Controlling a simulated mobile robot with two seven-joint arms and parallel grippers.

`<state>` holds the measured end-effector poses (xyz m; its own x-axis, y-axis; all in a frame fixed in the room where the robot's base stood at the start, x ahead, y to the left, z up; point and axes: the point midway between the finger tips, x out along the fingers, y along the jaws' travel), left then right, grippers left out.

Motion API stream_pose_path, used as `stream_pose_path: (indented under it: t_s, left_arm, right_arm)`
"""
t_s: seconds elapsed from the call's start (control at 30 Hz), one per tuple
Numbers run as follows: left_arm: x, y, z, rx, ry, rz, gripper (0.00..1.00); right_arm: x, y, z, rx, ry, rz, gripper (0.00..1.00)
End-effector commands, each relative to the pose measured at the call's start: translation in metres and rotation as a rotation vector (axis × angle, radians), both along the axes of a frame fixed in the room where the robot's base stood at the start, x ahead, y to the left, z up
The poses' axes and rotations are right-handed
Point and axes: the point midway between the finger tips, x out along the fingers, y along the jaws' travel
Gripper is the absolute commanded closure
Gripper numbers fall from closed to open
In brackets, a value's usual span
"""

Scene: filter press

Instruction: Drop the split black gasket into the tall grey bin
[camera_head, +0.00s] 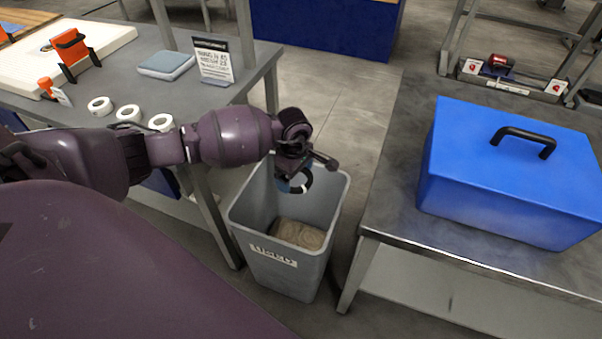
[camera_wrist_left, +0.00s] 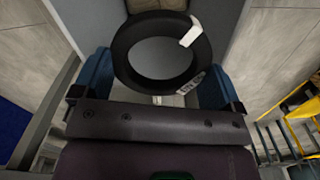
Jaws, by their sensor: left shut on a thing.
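The black gasket (camera_head: 303,181) hangs from my left gripper (camera_head: 290,180) over the open mouth of the tall grey bin (camera_head: 280,268) in the head view. In the left wrist view the gasket (camera_wrist_left: 122,62) is a black ring with a white mark at its upper right and a small printed label at its lower right. It sits between the blue fingers of my left gripper (camera_wrist_left: 155,85), which is shut on it. The bin carries a "USED" label on its front and holds something brown at the bottom. My right gripper is not in view.
A grey table (camera_head: 200,95) on the left bears several white rings (camera_head: 128,113), a sign (camera_head: 213,61), a grey-blue pad (camera_head: 166,64) and an orange clamp (camera_head: 70,48). A blue box (camera_head: 500,190) with a black handle stands on the right-hand table (camera_head: 400,215).

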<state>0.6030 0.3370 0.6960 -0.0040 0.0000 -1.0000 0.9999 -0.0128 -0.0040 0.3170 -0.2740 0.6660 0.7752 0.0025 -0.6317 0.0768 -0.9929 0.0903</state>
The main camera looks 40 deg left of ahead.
Motion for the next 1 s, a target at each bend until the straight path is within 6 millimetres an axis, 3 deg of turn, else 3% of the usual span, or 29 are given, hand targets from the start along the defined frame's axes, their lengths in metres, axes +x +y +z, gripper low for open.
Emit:
stream_pose_path:
  t_s: [0.03,0.3,0.57,1.0]
  left_arm:
    - [0.001,0.012,-0.025,0.002,0.017,0.100,0.32]
    - [0.014,0.046,-0.049,0.002,0.002,0.412,0.32]
    - [0.015,0.048,-0.058,0.001,-0.001,0.439,0.32]
    - [0.013,0.048,-0.104,0.002,0.004,0.437,0.32]
  right_arm:
    - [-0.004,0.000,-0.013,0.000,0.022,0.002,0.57]
    - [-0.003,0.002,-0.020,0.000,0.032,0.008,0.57]
    - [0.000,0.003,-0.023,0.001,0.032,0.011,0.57]
    - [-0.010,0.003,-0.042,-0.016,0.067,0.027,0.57]
